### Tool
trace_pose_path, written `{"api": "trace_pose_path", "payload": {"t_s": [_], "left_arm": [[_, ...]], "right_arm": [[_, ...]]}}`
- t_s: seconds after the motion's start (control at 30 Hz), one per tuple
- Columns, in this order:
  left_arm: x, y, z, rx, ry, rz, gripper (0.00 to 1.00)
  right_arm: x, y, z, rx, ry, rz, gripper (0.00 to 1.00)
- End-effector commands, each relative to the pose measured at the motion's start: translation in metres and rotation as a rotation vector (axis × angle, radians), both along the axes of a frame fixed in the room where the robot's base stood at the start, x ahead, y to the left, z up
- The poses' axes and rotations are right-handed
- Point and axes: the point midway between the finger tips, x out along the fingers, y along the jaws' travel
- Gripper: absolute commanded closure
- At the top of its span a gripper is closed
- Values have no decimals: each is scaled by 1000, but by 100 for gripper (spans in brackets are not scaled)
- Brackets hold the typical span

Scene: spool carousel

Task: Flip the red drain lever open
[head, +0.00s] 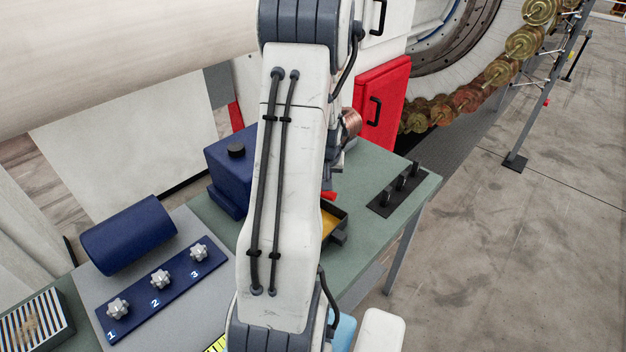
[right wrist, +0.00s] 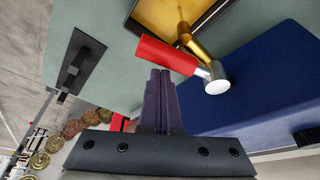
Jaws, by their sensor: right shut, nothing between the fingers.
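The red lever (right wrist: 165,54) shows in the right wrist view, joined to a silver fitting (right wrist: 214,78) on a brass tap (right wrist: 191,40). The lever lies crosswise to the tap's brass spout. In the head view only a small red bit of it (head: 329,196) shows beside my arm. My right gripper (right wrist: 160,75) is shut and empty, its fingertips close below the lever in the wrist picture. I cannot tell whether they touch it. In the head view my arm hides the tap. My left gripper is not in view.
The blue tank (head: 225,170) stands beside the tap. A black tray (head: 339,236) with a yellow inside sits below the spout. A black peg stand (head: 398,193) is near the green table's right edge. A knob panel (head: 160,288) and a blue cylinder (head: 128,235) are at left.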

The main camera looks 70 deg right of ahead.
Motion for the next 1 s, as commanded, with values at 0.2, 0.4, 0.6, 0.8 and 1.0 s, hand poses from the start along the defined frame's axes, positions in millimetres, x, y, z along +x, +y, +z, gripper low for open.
{"api": "trace_pose_path", "payload": {"t_s": [0.2,0.4,0.6,0.8,1.0], "left_arm": [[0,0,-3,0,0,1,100],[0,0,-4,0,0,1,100],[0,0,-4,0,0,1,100],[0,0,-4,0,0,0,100],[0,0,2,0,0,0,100]], "right_arm": [[-6,3,0,-2,0,-8,100],[-7,5,0,-2,0,-9,100],[-7,6,0,-1,1,-9,100],[-7,6,0,0,0,-9,100],[-7,8,7,1,0,-9,100]]}}
